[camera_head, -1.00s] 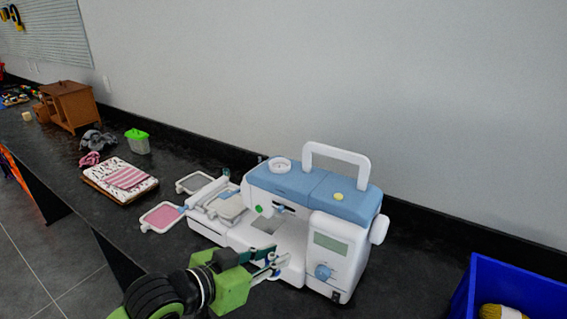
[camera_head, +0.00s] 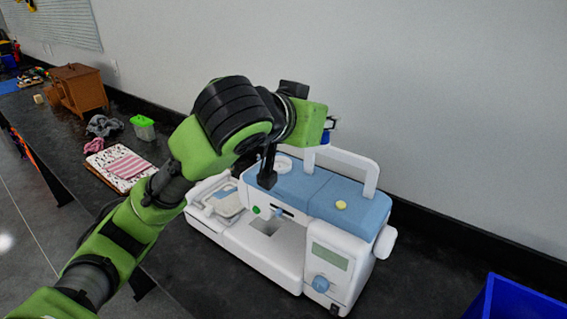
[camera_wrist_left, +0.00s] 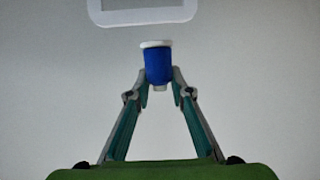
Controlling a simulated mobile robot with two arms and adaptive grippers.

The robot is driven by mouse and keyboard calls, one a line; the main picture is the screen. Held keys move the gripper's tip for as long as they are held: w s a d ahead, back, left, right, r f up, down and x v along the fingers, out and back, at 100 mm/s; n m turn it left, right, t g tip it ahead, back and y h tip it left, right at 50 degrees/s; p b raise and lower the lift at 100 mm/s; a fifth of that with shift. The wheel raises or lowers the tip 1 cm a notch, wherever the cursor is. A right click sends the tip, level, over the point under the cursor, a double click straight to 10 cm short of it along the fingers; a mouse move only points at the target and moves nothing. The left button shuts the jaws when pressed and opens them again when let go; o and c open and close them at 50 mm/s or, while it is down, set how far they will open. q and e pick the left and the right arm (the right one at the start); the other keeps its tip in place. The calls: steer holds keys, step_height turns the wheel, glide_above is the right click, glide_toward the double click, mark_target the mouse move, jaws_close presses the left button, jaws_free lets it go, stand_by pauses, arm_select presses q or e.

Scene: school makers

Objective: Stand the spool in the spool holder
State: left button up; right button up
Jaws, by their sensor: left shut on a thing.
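My left gripper (camera_head: 330,124) is raised above the sewing machine and shut on a blue spool (camera_wrist_left: 158,66) with white ends. In the left wrist view the spool sits between the fingertips (camera_wrist_left: 159,84), roughly upright. In the head view the spool (camera_head: 325,137) shows only partly, behind the green gripper body. The round white spool holder (camera_head: 284,161) is on the left of the sewing machine's blue top, partly hidden by my arm. The spool is apart from it, up and to the right in the picture. My right gripper is not in view.
The white and blue sewing machine (camera_head: 318,232) stands on the black counter. Its white carrying handle (camera_head: 345,160) rises close to the spool and also shows in the left wrist view (camera_wrist_left: 140,17). A blue crate (camera_head: 520,302) is at lower right. Folded cloths (camera_head: 122,165) lie at left.

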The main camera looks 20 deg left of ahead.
arm_select(q)
steer(key=shift+w+a+r, duration=0.1)
steer(key=shift+w+a, duration=0.1)
steer(key=shift+a, duration=0.05)
steer(key=w+a+f+p, duration=0.1)
steer(key=w+a+f, duration=0.1)
steer(key=a+f, duration=0.1)
steer(key=w+a+f+p, duration=0.1)
steer(key=w+a+f, duration=0.2)
steer(key=w+a+f+p, duration=0.1)
steer(key=w+a+f, duration=0.2)
steer(key=a, duration=0.1)
steer(key=shift+f, duration=0.1)
steer(key=f, duration=0.1)
steer(key=f+p, duration=0.1)
steer(key=f, duration=0.1)
steer(key=shift+w+a+f, duration=0.1)
steer(key=shift+w+a, duration=0.05)
steer(key=shift+a, duration=0.1)
steer(key=shift+f, duration=0.15)
steer(key=shift+f, duration=0.1)
